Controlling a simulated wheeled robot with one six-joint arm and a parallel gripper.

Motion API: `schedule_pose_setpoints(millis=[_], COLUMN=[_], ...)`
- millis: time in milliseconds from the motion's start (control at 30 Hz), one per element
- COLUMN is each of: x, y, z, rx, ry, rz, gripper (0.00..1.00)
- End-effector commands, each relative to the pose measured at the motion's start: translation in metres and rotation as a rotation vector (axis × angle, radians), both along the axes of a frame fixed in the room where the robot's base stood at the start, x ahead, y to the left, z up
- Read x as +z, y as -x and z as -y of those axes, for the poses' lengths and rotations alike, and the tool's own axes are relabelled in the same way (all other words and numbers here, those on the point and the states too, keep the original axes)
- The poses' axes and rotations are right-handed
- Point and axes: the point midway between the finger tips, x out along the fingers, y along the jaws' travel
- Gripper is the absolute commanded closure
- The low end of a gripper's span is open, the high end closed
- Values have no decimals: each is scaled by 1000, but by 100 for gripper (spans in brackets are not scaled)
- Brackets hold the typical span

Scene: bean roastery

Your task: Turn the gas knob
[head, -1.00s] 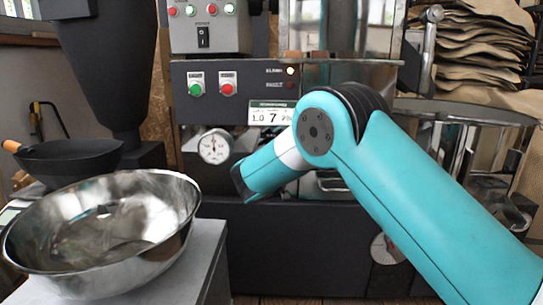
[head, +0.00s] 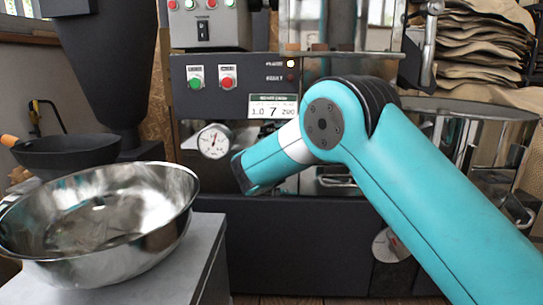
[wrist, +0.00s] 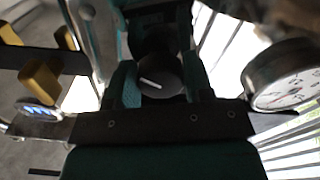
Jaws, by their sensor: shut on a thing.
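The gas knob (wrist: 158,78) is a dark round knob with a white pointer line, seen in the wrist view. The line slants from upper left to lower right. My gripper (wrist: 160,88) has its two teal-sided fingers on either side of the knob and is shut on it. In the head view my turquoise wrist link hides the knob and the fingers, low on the roaster's front.
A round white-faced gauge (head: 214,141) sits close beside my wrist; it also shows in the wrist view (wrist: 287,85). Green (head: 196,83) and red (head: 228,83) buttons are above. A steel bowl (head: 100,215) stands on a grey stand at left.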

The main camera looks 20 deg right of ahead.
Motion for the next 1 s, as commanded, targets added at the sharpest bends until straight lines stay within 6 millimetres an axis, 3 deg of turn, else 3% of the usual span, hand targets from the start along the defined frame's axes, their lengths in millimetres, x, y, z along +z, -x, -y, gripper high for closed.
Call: schedule_pose_setpoints(millis=[1000], x=[-5], y=[-1], z=[-3], rx=[1], ry=[-921], rz=[301], gripper=[76])
